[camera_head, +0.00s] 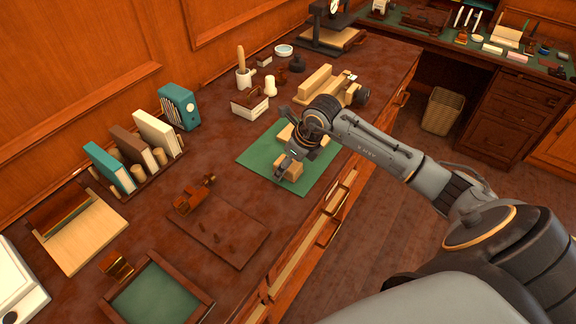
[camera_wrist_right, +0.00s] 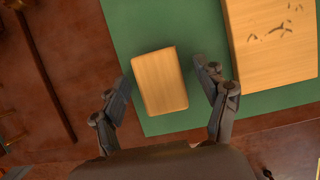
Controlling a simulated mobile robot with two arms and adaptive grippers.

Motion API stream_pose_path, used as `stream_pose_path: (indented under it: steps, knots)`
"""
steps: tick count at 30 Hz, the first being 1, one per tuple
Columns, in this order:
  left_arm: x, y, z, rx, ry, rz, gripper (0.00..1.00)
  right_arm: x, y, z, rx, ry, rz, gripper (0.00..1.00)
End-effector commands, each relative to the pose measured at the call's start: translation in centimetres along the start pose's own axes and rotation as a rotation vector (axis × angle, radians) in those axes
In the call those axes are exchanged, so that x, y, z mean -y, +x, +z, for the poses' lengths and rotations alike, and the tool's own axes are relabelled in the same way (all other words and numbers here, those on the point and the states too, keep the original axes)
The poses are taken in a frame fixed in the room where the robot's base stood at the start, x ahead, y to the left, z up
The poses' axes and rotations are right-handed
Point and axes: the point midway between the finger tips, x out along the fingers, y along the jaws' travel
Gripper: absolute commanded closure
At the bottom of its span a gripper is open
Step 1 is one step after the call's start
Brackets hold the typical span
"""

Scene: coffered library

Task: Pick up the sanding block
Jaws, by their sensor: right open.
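The sanding block is most likely the small light wooden block (camera_wrist_right: 160,81), lying on a green mat (camera_wrist_right: 130,32). In the head view the block (camera_head: 293,171) is partly hidden by my right gripper (camera_head: 284,165). In the wrist view my right gripper (camera_wrist_right: 164,88) is open, with one finger on each side of the block. Gaps show between the fingers and the block's sides. The fingertips reach about its middle. I cannot tell how far above the mat they are. My left gripper is not in view.
A larger wooden board with dark marks (camera_wrist_right: 275,40) lies on the mat beside the block. A brown board (camera_head: 218,228) lies left of the mat. A small box (camera_head: 250,105) and a wooden fixture (camera_head: 328,85) stand behind. An open drawer (camera_head: 318,232) runs along the front edge.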

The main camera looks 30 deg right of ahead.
Motion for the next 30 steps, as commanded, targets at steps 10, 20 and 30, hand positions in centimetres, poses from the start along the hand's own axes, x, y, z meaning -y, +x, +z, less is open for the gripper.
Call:
stream_pose_path:
  steps: [10, 20, 30]
  knots:
    - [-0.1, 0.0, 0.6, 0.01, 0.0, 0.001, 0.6, 0.0, 0.0, 0.0, 0.0, 0.0, 0.0, 0.79]
    - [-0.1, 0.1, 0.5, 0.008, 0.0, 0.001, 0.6, 0.0, -0.1, 0.1, 0.001, 0.0, -0.001, 0.86]
    - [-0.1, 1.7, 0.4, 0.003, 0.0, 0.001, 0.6, 0.0, -3.4, 1.1, 0.005, -0.004, -0.004, 0.86]
